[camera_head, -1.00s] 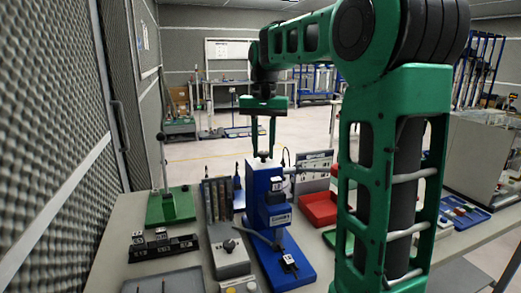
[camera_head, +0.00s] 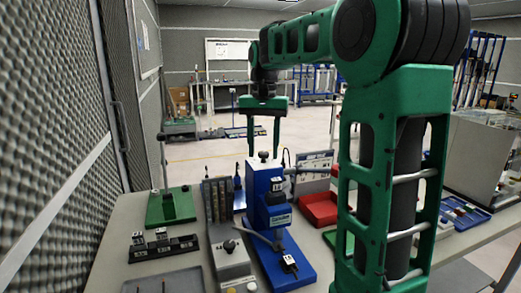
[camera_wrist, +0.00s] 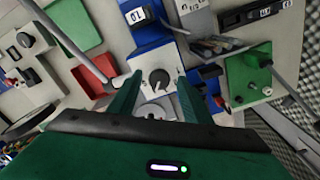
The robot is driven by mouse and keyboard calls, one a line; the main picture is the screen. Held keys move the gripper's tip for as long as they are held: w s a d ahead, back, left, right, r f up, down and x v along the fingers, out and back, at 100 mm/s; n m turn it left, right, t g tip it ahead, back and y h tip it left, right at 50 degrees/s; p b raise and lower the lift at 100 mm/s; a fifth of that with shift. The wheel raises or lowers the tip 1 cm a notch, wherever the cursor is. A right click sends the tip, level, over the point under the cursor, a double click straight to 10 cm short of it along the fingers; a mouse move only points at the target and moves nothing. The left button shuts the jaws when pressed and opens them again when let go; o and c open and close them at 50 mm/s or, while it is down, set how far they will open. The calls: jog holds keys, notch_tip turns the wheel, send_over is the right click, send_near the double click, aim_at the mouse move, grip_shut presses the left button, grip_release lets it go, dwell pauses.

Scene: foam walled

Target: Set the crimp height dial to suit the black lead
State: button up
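The blue crimp press (camera_head: 268,205) stands upright on the bench. Its dial (camera_wrist: 159,79) is a dark round knob with a pale pointer mark on a light plate, seen from above in the wrist view. My gripper (camera_head: 264,150) is open and empty above the press top. In the wrist view its two green fingers (camera_wrist: 156,80) lie to the left and right of the dial; whether they reach its height I cannot tell. A small black part with a white tag (camera_head: 290,263) sits on the press base. I cannot tell which item is the black lead.
A grey box with a knob (camera_head: 229,255) and a black block with white tags (camera_head: 163,247) stand left of the press. A green stand (camera_head: 170,206) rises behind them. A red tray (camera_head: 319,210) and an upright board (camera_head: 315,165) are to the right.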

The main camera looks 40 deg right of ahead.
aim_at(263, 152)
notch_tip(263, 152, up, 11)
jog(key=shift+f, duration=0.15)
dwell(0.4)
dwell(0.5)
